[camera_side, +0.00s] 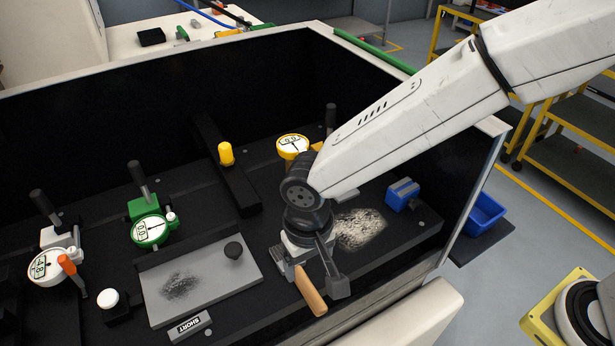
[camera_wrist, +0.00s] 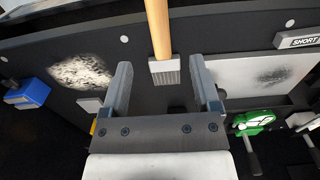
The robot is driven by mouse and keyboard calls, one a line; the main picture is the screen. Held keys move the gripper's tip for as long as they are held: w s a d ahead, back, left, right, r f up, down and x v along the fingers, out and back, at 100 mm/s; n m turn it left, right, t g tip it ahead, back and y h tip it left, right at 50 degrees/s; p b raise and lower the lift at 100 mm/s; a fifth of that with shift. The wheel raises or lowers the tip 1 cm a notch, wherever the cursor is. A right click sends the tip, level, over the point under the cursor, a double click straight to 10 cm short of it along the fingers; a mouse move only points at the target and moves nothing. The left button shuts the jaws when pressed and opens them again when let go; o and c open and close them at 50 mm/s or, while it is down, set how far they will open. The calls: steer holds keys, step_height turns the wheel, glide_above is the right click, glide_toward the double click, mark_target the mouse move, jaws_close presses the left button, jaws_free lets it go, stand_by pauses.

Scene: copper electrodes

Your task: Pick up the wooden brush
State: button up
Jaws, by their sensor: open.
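The wooden brush has a light wooden handle (camera_side: 310,292) and a grey head. It lies on the dark work surface near the front edge, below my gripper. In the wrist view the brush handle (camera_wrist: 158,28) runs up to the top edge, and its grey head (camera_wrist: 165,72) appears between my two fingers. My gripper (camera_side: 315,279) points down over the brush with its jaws apart; it also shows in the wrist view (camera_wrist: 160,63). Part of the brush is hidden behind my gripper in the side view. I cannot tell the exact height gap or whether they touch.
A grey plate (camera_side: 208,292) with a black smudge and dark knob lies left of my gripper. A pale powder patch (camera_side: 362,228) and a blue block (camera_side: 402,190) are to the right. Green (camera_side: 150,230) and yellow (camera_side: 292,146) dial gauges stand nearby. Dark walls enclose the surface.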

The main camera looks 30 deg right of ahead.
mark_target(308, 288)
steer(key=shift+f, duration=1.3)
steer(key=shift+f, duration=0.1)
steer(key=shift+f, duration=2.5)
jaws_close()
